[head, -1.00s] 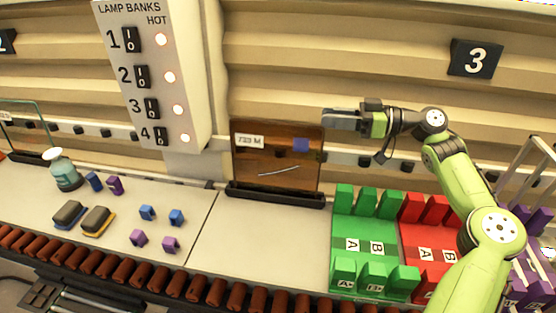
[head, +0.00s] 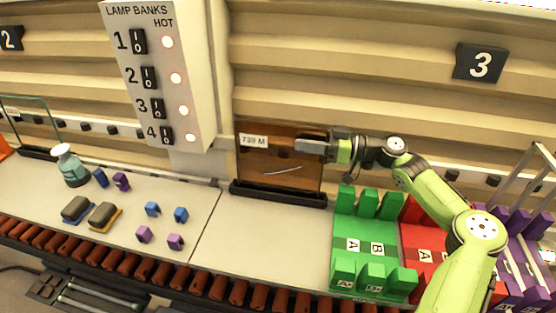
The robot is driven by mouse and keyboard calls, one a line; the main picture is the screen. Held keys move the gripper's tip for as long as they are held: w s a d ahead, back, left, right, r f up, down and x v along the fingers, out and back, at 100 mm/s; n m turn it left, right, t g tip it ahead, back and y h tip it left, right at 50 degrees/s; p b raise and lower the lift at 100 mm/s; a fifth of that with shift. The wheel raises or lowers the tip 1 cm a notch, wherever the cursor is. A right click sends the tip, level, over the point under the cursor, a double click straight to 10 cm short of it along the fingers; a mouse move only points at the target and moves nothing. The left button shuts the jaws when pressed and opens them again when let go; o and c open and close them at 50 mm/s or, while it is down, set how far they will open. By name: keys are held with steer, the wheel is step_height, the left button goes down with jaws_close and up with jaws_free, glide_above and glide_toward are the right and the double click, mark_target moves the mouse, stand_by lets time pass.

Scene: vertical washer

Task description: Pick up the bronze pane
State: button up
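The bronze pane (head: 262,168) stands upright in a dark slotted holder (head: 278,194) at the back of the counter. It has a white label reading about "739 M" and a pale streak low on its face. My gripper (head: 300,146) is in front of the pane's upper right part and points left. It covers the spot where a blue patch showed before. The fingers are seen from the side, so I cannot tell whether they are open or touch the pane.
A green rack (head: 366,245) and a red rack (head: 418,245) stand right of the pane, under my arm. A lamp panel (head: 155,80) is at the upper left. The counter before the pane is clear.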

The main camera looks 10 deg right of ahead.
steer(key=shift+w+a, duration=0.1)
steer(key=shift+a, duration=0.05)
steer(key=shift+c, duration=0.4)
jaws_close()
stand_by(0.8)
